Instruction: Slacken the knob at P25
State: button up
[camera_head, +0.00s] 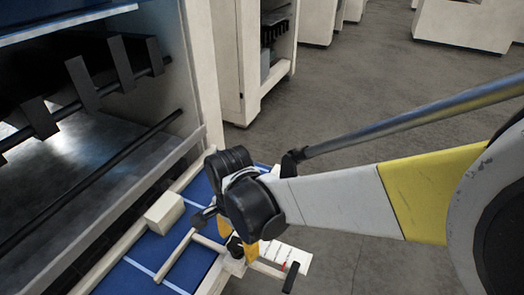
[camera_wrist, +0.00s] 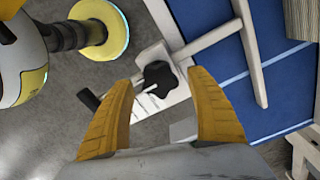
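In the wrist view a black lobed knob (camera_wrist: 160,78) sits on a pale bracket (camera_wrist: 178,92) beside a blue surface. My gripper (camera_wrist: 160,108) has its two yellow fingers wide apart, with the knob seen between and just beyond the fingertips. The fingers do not appear to touch it. In the head view my gripper (camera_head: 243,248) points down at the pale bracket near the blue shelf's edge, and my arm hides much of that spot. A white label with print (camera_head: 292,258) shows beside the bracket. I cannot read P25 anywhere.
The blue shelf (camera_head: 150,250) carries pale rails and a cream block (camera_head: 164,212). A cream machine frame (camera_head: 203,70) with dark rollers stands at left. A black-tipped lever (camera_head: 290,277) sticks out from the bracket. Grey floor (camera_head: 340,90) is open behind.

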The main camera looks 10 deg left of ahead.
jog(key=c, duration=1.2)
jog(key=shift+n, duration=0.4)
jog(key=n+b, duration=0.1)
jog(key=n, duration=0.4)
jog(key=shift+a, duration=0.1)
jog(key=n+b, duration=0.1)
jog(key=n, duration=0.4)
jog(key=shift+a+n, duration=0.1)
jog(key=shift+n, duration=0.3)
jog(key=n, duration=0.5)
jog(key=shift+s+a+f+n, duration=0.1)
jog(key=shift+n, duration=0.2)
jog(key=n+b, duration=0.1)
jog(key=n, duration=0.4)
jog(key=shift+s, duration=0.1)
jog(key=shift+n, duration=0.4)
